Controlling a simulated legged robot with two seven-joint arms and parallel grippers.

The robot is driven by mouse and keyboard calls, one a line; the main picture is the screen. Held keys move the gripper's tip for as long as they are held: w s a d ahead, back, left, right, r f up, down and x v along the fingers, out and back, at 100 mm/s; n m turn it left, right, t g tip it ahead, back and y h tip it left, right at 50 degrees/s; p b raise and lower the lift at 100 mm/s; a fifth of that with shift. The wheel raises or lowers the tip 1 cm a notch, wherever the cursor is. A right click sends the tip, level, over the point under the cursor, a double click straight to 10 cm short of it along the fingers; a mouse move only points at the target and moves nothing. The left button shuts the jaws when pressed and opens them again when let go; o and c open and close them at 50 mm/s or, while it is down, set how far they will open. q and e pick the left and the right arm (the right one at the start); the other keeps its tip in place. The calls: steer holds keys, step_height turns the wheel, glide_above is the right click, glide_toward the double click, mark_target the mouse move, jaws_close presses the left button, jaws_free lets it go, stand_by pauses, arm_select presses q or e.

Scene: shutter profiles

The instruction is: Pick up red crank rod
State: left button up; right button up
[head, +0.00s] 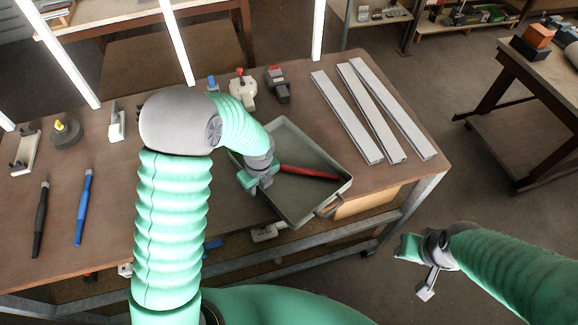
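The red crank rod (310,172) lies in a shallow grey-green tray (283,209) on the brown workbench. Its right end points toward the tray's right wall. My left gripper (258,180) reaches down into the left part of the tray, at the rod's left end. The gripper hides that end, and I cannot tell whether its fingers close on the rod. My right gripper (416,268) hangs off the bench at the lower right, its fingers apart and empty.
Several long grey shutter profiles (372,110) lie right of the tray. A black crank rod (40,220) and a blue one (83,208) lie at the left. A red-topped grey device (277,85) stands behind the tray. Another table (540,75) is at the right.

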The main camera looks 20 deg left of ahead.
arm_select(q)
steer(key=shift+s+a, duration=0.25)
steer(key=shift+w+f, duration=0.1)
steer(key=shift+w, duration=0.1)
steer(key=c, duration=0.5)
steer(key=shift+w, duration=0.1)
jaws_close()
steer(key=shift+d, duration=0.25)
steer(key=shift+a, duration=0.1)
